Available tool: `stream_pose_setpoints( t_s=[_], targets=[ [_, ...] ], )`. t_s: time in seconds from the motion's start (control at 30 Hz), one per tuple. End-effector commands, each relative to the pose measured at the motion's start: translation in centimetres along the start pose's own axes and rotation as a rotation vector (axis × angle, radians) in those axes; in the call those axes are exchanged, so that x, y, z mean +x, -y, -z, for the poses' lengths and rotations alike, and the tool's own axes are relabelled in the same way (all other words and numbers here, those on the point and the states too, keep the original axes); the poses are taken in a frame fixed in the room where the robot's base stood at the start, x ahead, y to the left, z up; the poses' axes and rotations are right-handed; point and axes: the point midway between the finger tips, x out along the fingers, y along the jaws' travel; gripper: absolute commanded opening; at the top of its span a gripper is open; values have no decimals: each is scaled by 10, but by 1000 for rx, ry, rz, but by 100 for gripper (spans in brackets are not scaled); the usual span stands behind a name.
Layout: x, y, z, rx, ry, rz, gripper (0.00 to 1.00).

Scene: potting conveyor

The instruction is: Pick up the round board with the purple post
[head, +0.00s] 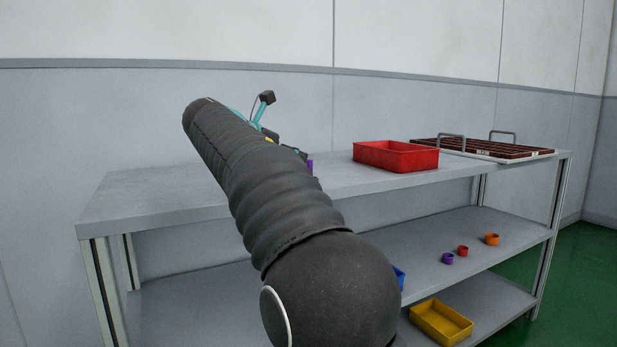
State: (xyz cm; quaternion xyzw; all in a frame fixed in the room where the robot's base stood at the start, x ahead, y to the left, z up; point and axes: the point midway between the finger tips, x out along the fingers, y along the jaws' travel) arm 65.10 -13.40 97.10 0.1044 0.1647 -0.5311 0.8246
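A small purple piece (310,166) shows just past the right edge of my arm, at the level of the top shelf. It may be the purple post, but the round board is not visible. My gripper (298,153) is mostly hidden behind my own dark sleeved arm.
On the top shelf (150,193) stand a red bin (396,156) and, farther right, a handled tray of brown blocks (480,149). Below are purple (448,258), red (463,251) and orange (492,239) rings, a yellow bin (440,322) and a partly hidden blue thing (399,277).

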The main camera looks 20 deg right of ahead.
Motion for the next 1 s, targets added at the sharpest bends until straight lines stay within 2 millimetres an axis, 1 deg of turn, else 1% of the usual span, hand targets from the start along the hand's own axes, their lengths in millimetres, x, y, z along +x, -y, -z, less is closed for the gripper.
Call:
stream_pose_setpoints(
  t_s=[0.03, 0.1, 0.37, 0.43, 0.7, 0.8, 0.97, 1.0],
  targets=[
    [9, 0, 1, 1, 0, 2, 45],
    [17, 0, 0, 2, 0, 1, 45],
    [29, 0, -1, 3, 0, 0, 45],
    [35, 0, 0, 3, 0, 0, 45],
    [72, 0, -1, 3, -1, 1, 45],
    [77, -1, -2, 3, -1, -1, 45],
    [77, -1, -2, 2, -1, -1, 45],
    [77, -1, -2, 2, -1, -1, 43]
  ],
)
